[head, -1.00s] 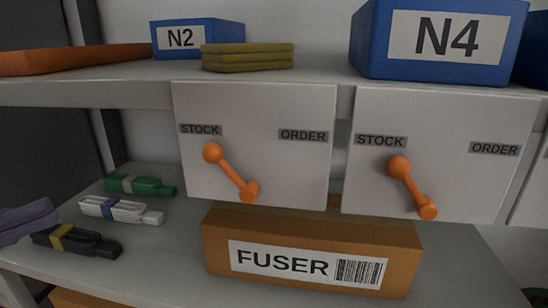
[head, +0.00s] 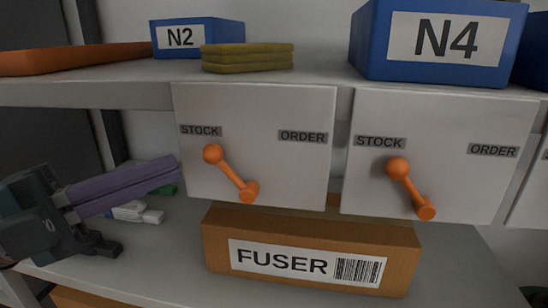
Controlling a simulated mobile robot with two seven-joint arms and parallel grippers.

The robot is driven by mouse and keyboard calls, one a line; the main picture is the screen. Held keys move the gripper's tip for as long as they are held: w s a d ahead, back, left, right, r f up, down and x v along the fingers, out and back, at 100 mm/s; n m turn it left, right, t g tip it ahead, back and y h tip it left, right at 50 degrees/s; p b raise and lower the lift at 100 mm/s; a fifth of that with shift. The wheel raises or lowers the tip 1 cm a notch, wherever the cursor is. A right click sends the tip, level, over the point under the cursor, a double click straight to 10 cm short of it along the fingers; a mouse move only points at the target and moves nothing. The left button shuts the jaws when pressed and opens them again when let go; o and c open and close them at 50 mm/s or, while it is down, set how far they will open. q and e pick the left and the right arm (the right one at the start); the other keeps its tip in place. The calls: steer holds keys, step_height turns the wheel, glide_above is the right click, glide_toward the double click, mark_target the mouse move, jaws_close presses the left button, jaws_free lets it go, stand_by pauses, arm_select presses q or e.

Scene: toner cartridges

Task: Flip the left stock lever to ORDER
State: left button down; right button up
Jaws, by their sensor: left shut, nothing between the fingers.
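The left stock lever (head: 231,174) is orange, on a white panel (head: 256,110) hung under the shelf. Its ball knob points up-left toward the STOCK label (head: 201,130), and its pivot is at the lower right. The ORDER label (head: 303,136) is at the panel's upper right. My left gripper (head: 178,172) comes in from the left with purple fingers shut and empty. Its fingertips are just left of the panel's edge in the picture, short of the knob; their depth gap is hard to tell. My right gripper is not in view.
A second panel with a like lever (head: 410,187) is at right, also toward STOCK. A FUSER box (head: 310,252) stands below the panels. Cartridges (head: 137,212) lie partly hidden behind my left gripper. Blue bins N2 (head: 197,38) and N4 (head: 440,42) stand on the shelf above.

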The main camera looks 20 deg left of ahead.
mark_target(230, 173)
arm_select(q)
steer(key=shift+x, duration=1.1)
